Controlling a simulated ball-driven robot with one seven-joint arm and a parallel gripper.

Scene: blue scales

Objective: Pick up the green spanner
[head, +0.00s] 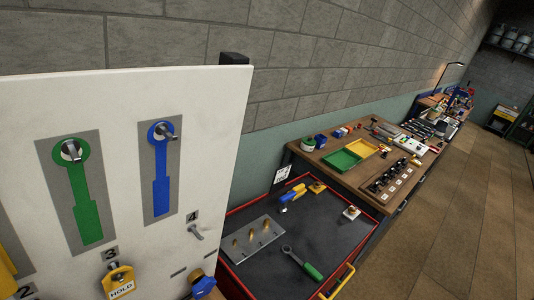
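The green spanner (305,265) lies on the dark top of a red-edged cart, low in the middle of the head view. It has a green grip and a grey metal shaft with a ring-like head. Its head points up and left, close to a grey metal plate; its grip points down and right towards the cart's front rim. Nothing covers it. My gripper does not show in this view.
A white board (120,110) with a green spanner shape (85,200), a blue one (162,185) and metal pegs fills the left. The cart (330,235) also bears a plate with brass pegs (250,240) and a yellow-blue tool (292,196). A cluttered workbench (335,165) stands behind; right floor is clear.

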